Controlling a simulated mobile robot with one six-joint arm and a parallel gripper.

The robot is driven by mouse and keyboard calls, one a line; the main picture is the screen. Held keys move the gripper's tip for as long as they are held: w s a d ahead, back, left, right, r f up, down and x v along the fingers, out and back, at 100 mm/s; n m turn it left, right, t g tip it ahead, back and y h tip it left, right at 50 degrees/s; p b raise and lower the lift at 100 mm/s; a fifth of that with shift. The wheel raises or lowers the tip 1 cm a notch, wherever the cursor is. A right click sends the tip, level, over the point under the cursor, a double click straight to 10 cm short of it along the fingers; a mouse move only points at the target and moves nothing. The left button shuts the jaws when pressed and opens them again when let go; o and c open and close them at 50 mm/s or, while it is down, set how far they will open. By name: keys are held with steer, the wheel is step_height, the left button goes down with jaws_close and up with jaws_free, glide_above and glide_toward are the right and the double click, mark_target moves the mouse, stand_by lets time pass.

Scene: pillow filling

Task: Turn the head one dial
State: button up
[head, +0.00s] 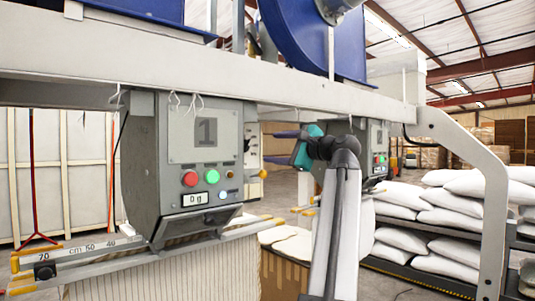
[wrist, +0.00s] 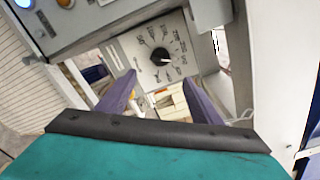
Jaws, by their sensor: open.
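The head one box (head: 200,150) is a grey unit marked "1" in the head view, with a red button, a green button and a small display reading "0 g". In the wrist view, the dial (wrist: 162,58) is a round black knob on a light plate with markings around it. My gripper (head: 267,147) has two purple fingers and stands to the right of the box, facing its side. In the wrist view my gripper (wrist: 158,79) is open and empty. The dial shows beyond the fingertips, between their lines, and the fingers look apart from it.
A second control box (head: 377,150) hangs behind my arm. A white beam (head: 200,75) runs above the boxes. A ruled bar (head: 90,250) lies below head one. White sacks (head: 445,210) are stacked on a rack at the right.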

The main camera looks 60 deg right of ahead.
steer(key=shift+v, duration=1.1)
